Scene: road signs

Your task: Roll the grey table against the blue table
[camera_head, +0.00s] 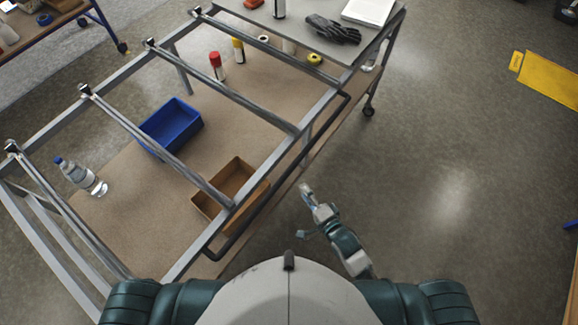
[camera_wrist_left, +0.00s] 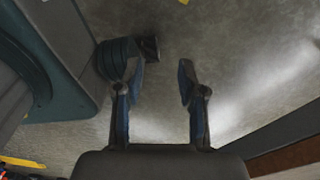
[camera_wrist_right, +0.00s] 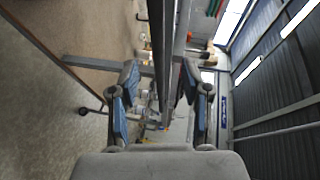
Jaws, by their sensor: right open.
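The grey table (camera_head: 298,22) is a wheeled metal frame with a grey top panel at its far end and a brown lower shelf. A dark handle bar (camera_head: 262,208) runs along its right side. The blue table (camera_head: 60,33), with a blue frame and castors, stands at the upper left, apart from the grey one. My right gripper (camera_head: 306,190) is open beside the handle side. In the right wrist view, a dark bar lines up between its fingers (camera_wrist_right: 160,85); contact is unclear. My left gripper (camera_wrist_left: 160,75) is open and empty above the floor, hidden in the head view.
On the lower shelf are a blue bin (camera_head: 170,127), a cardboard box (camera_head: 232,188), a bottle (camera_head: 80,175) and spray cans. Gloves (camera_head: 333,30) and a white stack (camera_head: 368,11) lie on the top panel. A yellow sign (camera_head: 548,82) lies at right.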

